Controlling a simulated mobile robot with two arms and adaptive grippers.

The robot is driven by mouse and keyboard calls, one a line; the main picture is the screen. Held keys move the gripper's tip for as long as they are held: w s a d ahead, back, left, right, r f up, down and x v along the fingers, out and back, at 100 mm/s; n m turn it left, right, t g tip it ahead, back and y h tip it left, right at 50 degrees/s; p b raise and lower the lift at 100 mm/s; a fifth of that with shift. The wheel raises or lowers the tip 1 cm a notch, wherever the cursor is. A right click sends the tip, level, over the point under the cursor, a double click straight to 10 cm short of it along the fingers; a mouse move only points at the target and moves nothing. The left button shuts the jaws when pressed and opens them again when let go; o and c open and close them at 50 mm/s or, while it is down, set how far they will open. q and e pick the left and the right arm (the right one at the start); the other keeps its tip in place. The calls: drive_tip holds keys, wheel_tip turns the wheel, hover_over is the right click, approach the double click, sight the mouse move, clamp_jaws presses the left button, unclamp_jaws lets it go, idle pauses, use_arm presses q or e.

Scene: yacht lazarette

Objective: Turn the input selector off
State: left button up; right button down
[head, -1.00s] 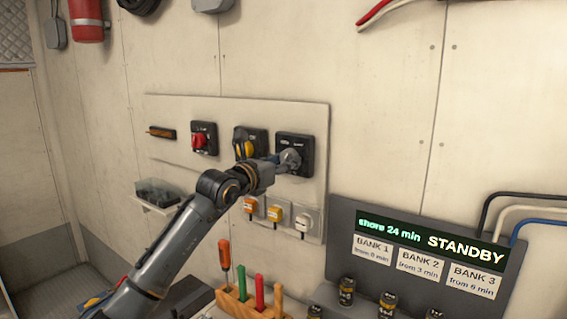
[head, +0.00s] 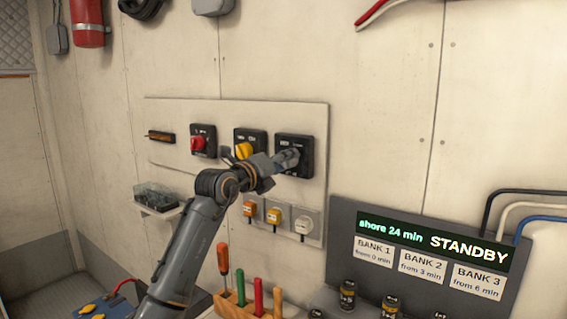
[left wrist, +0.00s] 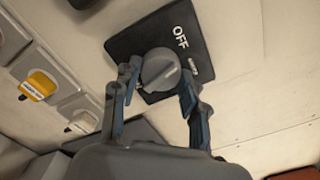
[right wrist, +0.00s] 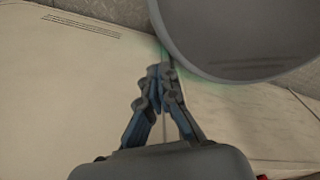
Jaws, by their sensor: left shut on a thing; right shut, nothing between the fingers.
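The rightmost rotary switch on the wall panel has a black plate (head: 307,146) and a grey knob; its other label is unreadable, so I take it as the input selector. In the left wrist view the grey knob (left wrist: 160,69) sits on the black plate (left wrist: 196,22), which reads OFF near its upper edge. My left gripper (head: 287,159) is shut on this knob, one finger on each side, as the left wrist view also shows (left wrist: 156,92). Where the knob points is hard to tell. My right gripper (right wrist: 160,72) is shut and empty, seen only in its wrist view.
Red (head: 198,143) and yellow (head: 244,151) knobs are to the left on the same panel (head: 228,106). Plug sockets (head: 303,225) sit below. A display board (head: 345,212) reads STANDBY. A wooden rack (head: 240,307) of coloured handles stands beneath. A large grey rounded thing (right wrist: 240,35) is near my right gripper.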

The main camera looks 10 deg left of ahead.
use_arm(q)
drive_tip(key=shift+r+n+p, duration=0.1)
drive_tip(key=shift+n+p, duration=0.35)
drive_tip(key=shift+n, duration=1.15)
drive_tip(key=o, duration=1.1)
drive_tip(key=shift+o, duration=0.2)
drive_tip(key=v, duration=1.2)
